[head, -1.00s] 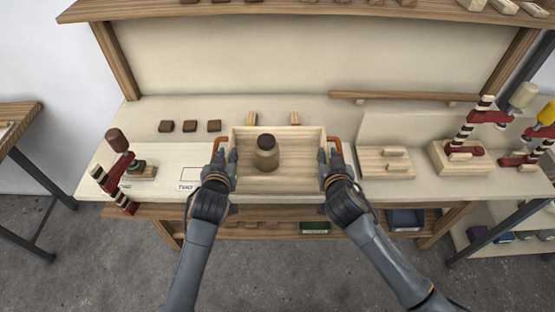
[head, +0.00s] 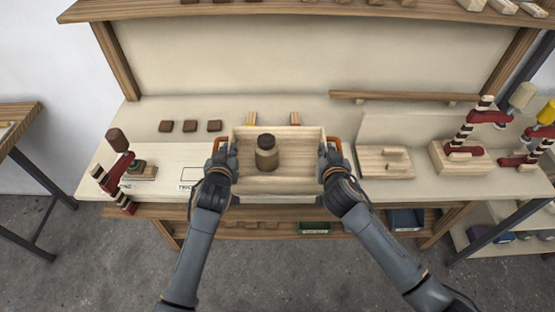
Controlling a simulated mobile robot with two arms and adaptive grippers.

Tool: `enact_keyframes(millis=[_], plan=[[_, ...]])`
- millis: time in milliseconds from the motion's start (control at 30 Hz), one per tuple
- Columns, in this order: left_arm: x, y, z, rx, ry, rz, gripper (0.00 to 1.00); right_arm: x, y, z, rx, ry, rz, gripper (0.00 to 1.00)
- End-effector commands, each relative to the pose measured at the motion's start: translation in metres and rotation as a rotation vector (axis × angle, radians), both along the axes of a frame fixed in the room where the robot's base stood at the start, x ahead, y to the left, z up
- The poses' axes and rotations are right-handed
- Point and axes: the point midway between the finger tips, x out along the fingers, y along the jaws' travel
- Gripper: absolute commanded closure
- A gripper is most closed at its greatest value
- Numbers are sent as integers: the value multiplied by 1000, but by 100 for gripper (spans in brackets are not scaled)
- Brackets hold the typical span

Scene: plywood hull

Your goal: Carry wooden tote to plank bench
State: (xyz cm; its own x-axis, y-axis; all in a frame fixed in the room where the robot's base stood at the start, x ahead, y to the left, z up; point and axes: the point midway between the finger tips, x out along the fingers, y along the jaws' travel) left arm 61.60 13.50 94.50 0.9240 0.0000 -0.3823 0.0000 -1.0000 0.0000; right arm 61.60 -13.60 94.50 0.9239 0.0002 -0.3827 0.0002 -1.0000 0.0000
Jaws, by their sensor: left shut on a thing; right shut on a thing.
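The wooden tote (head: 300,180) is a pale open box with an orange-brown handle at each end, in the middle of the head view. A jar with a dark lid (head: 266,153) stands upright inside it, left of its middle. My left gripper (head: 222,160) is shut on the tote's left handle. My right gripper (head: 331,160) is shut on its right handle. The tote is level at the front edge of the plank bench (head: 150,115); I cannot tell whether it touches the top. My grippers partly hide both handles.
Red-and-cream clamps stand at the left (head: 117,170) and right (head: 470,130). Several dark blocks (head: 190,126) lie behind left. A shelf (head: 300,8) overhangs the back.

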Motion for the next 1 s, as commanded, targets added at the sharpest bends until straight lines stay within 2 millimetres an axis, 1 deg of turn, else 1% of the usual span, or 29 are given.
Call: enact_keyframes(millis=[133,433,800,1000], plan=[[0,0,0,0,1,0,100,0,0,0,0,0,0,100],[1,0,9,0,-4,0,100,1,0,9,0,-3,0,100],[0,0,41,0,-4,0,100,1,0,41,0,-4,0,100],[1,0,52,0,-4,0,100,1,0,52,0,-4,0,100]])
